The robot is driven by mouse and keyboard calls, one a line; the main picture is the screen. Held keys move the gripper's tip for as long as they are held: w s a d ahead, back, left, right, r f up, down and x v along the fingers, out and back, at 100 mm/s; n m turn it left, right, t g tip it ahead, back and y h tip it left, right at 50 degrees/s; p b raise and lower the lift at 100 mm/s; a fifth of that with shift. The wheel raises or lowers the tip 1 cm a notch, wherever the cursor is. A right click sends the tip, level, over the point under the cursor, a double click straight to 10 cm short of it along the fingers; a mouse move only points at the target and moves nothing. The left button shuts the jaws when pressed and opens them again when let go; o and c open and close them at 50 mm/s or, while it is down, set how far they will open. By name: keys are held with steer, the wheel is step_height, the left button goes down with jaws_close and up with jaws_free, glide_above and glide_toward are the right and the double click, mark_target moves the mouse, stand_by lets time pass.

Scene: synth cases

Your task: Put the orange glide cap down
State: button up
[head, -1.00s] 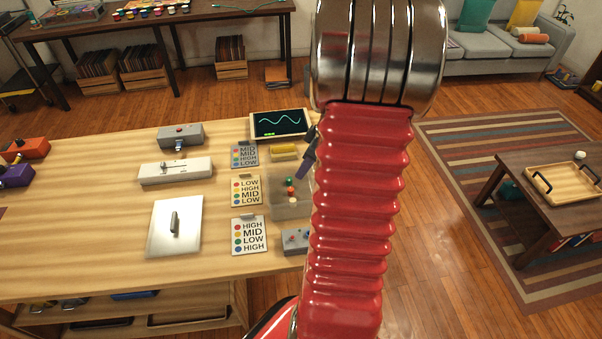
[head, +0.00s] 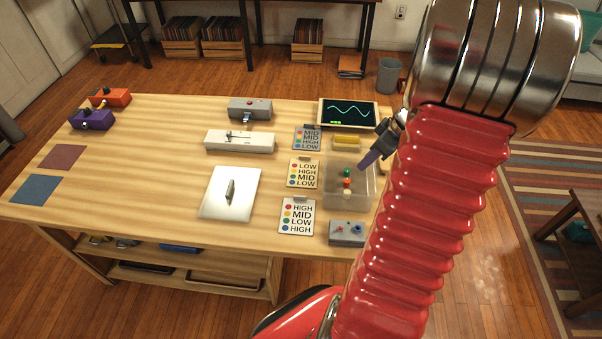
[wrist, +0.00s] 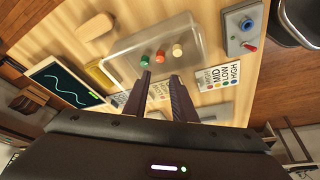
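A small orange-red cap (head: 347,183), which looks like the orange glide cap, sits in a clear shallow bin (head: 366,202) between a green cap (head: 347,172) and a cream cap (head: 347,194). In the wrist view the orange-red cap (wrist: 160,56) shows beyond my fingertips, between the green cap (wrist: 145,60) and the cream cap (wrist: 177,50). My gripper (head: 364,165) is over the bin's right side. Its dark fingers (wrist: 160,76) stand apart with nothing visible between them. How far the tips are above the caps is hard to tell.
Close around the bin are a yellow block (head: 347,143), a screen with a wave (head: 347,112), a grey knob box (head: 347,232) and label cards (head: 302,174). A white slider box (head: 240,141) and a handled plate (head: 230,192) stand left.

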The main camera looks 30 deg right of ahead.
steer(key=w+a+r+m, duration=0.1)
steer(key=w+a+r, duration=0.1)
steer(key=a+r, duration=0.6)
steer(key=w+a+r, duration=0.1)
steer(key=a+r, duration=0.2)
steer(key=a, duration=0.8)
steer(key=s+a+r+m, duration=0.1)
steer(key=s+a+r, duration=0.1)
steer(key=a, duration=0.3)
steer(key=s+a+r+h, duration=0.1)
steer(key=s+a+r, duration=0.1)
steer(key=s+a, duration=0.2)
steer(key=s+a+r+m+t, duration=0.1)
steer(key=s+a+r, duration=0.1)
steer(key=a, duration=0.6)
steer(key=shift+s+r+m, duration=0.3)
steer(key=shift+s+r, duration=0.05)
steer(key=shift+s, duration=0.3)
steer(key=shift+s, duration=0.15)
